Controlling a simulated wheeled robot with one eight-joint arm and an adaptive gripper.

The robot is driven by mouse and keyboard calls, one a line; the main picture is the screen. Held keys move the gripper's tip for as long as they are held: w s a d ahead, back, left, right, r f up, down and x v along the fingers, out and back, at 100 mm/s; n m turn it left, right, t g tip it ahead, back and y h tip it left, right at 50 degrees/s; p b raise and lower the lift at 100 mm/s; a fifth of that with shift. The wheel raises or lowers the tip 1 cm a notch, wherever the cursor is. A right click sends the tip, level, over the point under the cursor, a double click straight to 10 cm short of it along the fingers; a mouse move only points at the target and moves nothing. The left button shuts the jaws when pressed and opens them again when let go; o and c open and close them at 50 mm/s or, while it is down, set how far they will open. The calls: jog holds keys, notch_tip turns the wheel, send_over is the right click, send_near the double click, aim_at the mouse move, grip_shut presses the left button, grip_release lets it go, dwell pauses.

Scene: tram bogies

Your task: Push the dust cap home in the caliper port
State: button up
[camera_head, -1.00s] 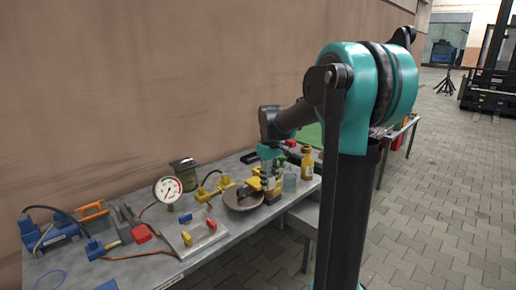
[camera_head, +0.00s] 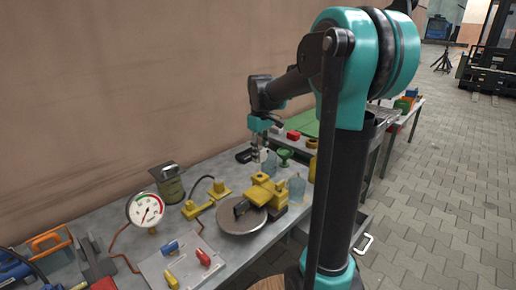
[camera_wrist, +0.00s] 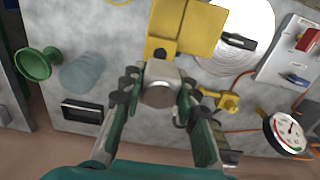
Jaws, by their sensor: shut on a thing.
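My gripper (camera_wrist: 158,92) is shut on a grey piece with a round, brownish end face (camera_wrist: 158,95), which I take to be the dust cap. In the head view my gripper (camera_head: 260,155) hangs above the bench, behind the yellow caliper (camera_head: 263,190). In the wrist view the yellow caliper (camera_wrist: 190,30) lies just beyond the fingertips. A small dark opening (camera_wrist: 160,52) shows on its near block; I cannot tell for sure that it is the port. The held piece looks apart from the caliper, though it overlaps its near edge in the picture.
A brake disc (camera_head: 222,222) lies beside the caliper. Glass jars (camera_head: 297,188), a green spool-shaped item (camera_wrist: 38,64), a black box (camera_wrist: 82,112) and yellow fittings (camera_wrist: 222,99) stand close by. A pressure gauge (camera_head: 145,210) stands to the left. Some bench top is bare between them.

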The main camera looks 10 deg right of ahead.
aim_at(260, 149)
dwell(0.3)
jog(key=shift+f, duration=2.9)
jog(key=shift+f, duration=0.55)
jog(key=o, duration=1.1)
jog(key=shift+o, duration=0.2)
jog(key=shift+r, duration=0.1)
notch_tip(260, 149, up, 12)
jog(key=shift+f, duration=0.1)
jog(key=shift+s, duration=0.1)
